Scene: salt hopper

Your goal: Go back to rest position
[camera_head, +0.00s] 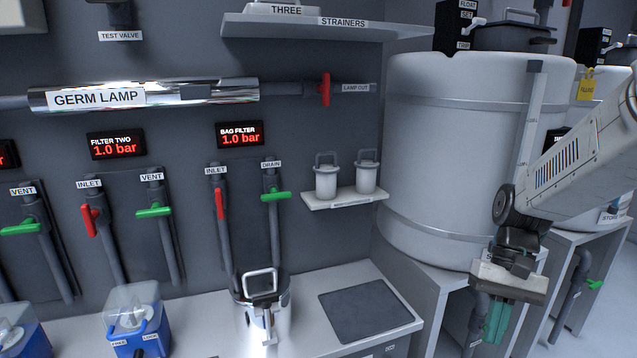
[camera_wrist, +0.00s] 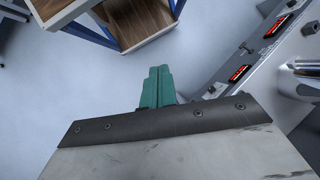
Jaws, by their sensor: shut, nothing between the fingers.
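My gripper (camera_head: 497,321) hangs at the right of the head view, its green fingers together and pointing down. It is in front of the stand under the large white tank (camera_head: 455,150). In the wrist view the green fingers (camera_wrist: 157,88) are closed side by side with nothing between them, above open floor. My arm comes in from the right edge of the head view. The gripper touches nothing that I can see.
A steel bag filter pot (camera_head: 278,318) stands on the counter beside a dark mat (camera_head: 365,310). Two white strainers (camera_head: 326,182) sit on a small shelf. Red and green valve handles line the wall. In the wrist view, a wooden-topped bench (camera_wrist: 135,20) stands beyond clear floor.

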